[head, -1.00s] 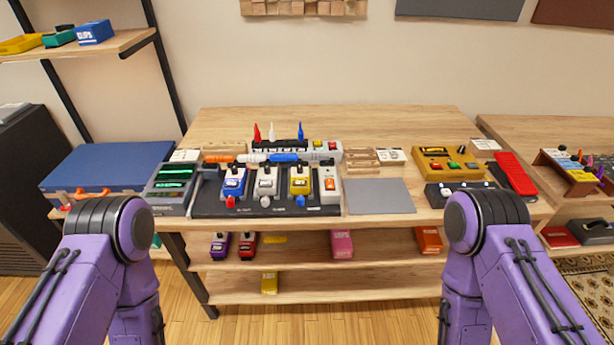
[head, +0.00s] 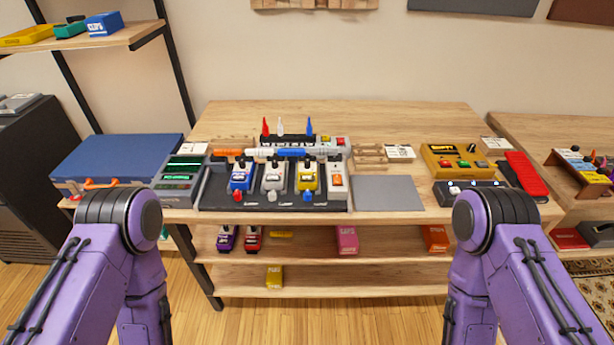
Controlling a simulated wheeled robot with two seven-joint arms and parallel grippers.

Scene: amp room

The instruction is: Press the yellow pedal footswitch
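The yellow pedal (head: 308,177) stands on the black pedalboard (head: 222,196) on the wooden workbench. A small blue footswitch (head: 307,196) sits at its front edge. A grey pedal (head: 274,178) stands to its left and a white pedal (head: 336,184) to its right. A blue pedal (head: 241,178) with a red footswitch is further left. Only the purple upper parts of my two arms show, at the lower left and lower right. Both grippers are out of the frame.
A grey mat (head: 388,193) lies right of the pedalboard. A larger yellow unit (head: 455,158) and a red pedal (head: 526,174) stand further right. A blue case (head: 118,160) is at the left. Shelves below hold several pedals.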

